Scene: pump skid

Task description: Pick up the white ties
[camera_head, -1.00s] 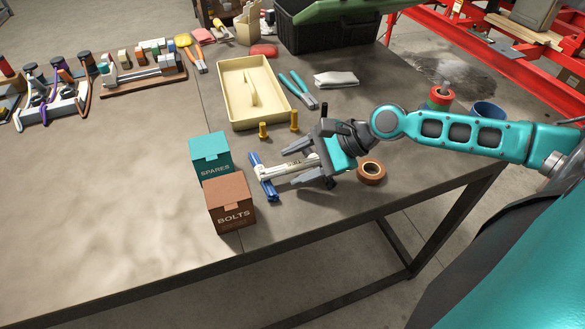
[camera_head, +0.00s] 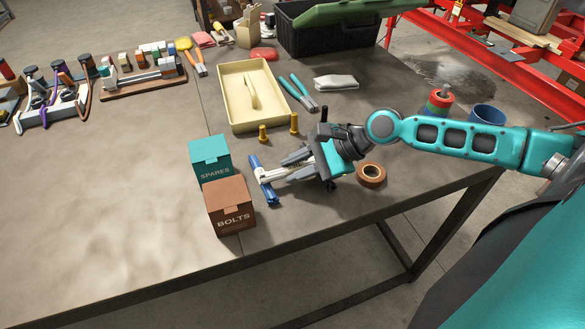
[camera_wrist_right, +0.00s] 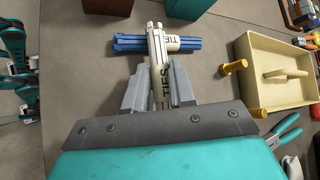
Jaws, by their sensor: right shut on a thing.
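The white ties (camera_wrist_right: 154,45) are a bundle with a printed TIES label, seen between the fingers in the right wrist view. In the head view a short white end (camera_head: 270,175) shows past the fingertips. My right gripper (camera_head: 287,170) is shut on the bundle, low over the table. Its fingers (camera_wrist_right: 160,88) lie along both sides of the bundle in the right wrist view. A blue bundle of ties (camera_head: 262,180) lies crosswise at the far end of the white one. Whether the two touch is unclear. My left gripper is not clearly visible.
A teal SPARES box (camera_head: 210,158) and a brown BOLTS box (camera_head: 230,205) stand just left of the ties. Yellow bolts (camera_head: 294,124), a cream tray (camera_head: 232,100) and teal-handled pliers (camera_head: 302,94) lie behind. A brown tape roll (camera_head: 371,174) sits right of the gripper.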

